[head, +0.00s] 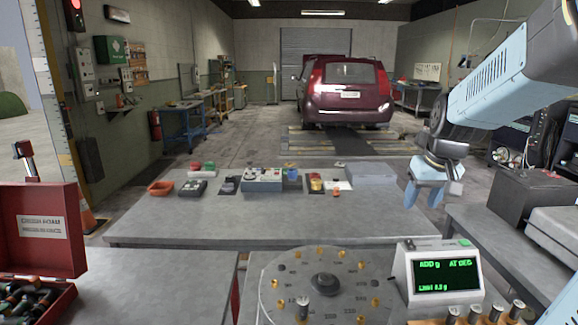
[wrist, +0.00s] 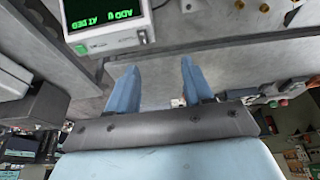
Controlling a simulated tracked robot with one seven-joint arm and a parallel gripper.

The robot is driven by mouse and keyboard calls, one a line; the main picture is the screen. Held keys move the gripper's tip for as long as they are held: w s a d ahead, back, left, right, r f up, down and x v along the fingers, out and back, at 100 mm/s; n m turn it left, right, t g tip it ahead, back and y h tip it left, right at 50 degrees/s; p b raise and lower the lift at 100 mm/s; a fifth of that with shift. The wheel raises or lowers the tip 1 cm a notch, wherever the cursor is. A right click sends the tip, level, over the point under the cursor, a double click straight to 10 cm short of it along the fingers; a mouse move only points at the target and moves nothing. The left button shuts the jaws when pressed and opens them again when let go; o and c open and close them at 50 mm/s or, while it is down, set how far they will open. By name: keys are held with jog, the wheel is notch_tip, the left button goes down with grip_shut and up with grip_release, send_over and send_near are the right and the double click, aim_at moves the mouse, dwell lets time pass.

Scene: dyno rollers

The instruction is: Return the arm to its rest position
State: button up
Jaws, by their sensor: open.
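My gripper (head: 425,193) hangs at the right in the head view, at the end of my light-blue and dark-grey arm, with its blue fingers pointing down. In the wrist view my gripper (wrist: 158,85) shows two blue fingers spread apart with nothing between them. In the head view it appears above the right end of the grey table and beyond the display box. The arm comes in from the upper right, bent at a dark joint. My gripper touches nothing that I can see.
A display box (head: 440,278) with green text stands at the front right, beside a round dial plate (head: 283,290). A grey table (head: 270,222) bears several small devices. A red toolbox (head: 40,232) is at left. A dark box (head: 537,195) stands at right. A red car (head: 343,90) is far back.

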jog(key=s+a+r, duration=0.2)
jog(key=s+a, duration=0.1)
jog(key=s, duration=0.5)
jog(key=s+a+r+t, duration=0.1)
jog(key=s+a+r, duration=0.1)
jog(key=s+a, duration=0.2)
jog(key=shift+s+a+t, duration=0.25)
jog(key=shift+s+t, duration=0.05)
jog(key=shift+s, duration=1.6)
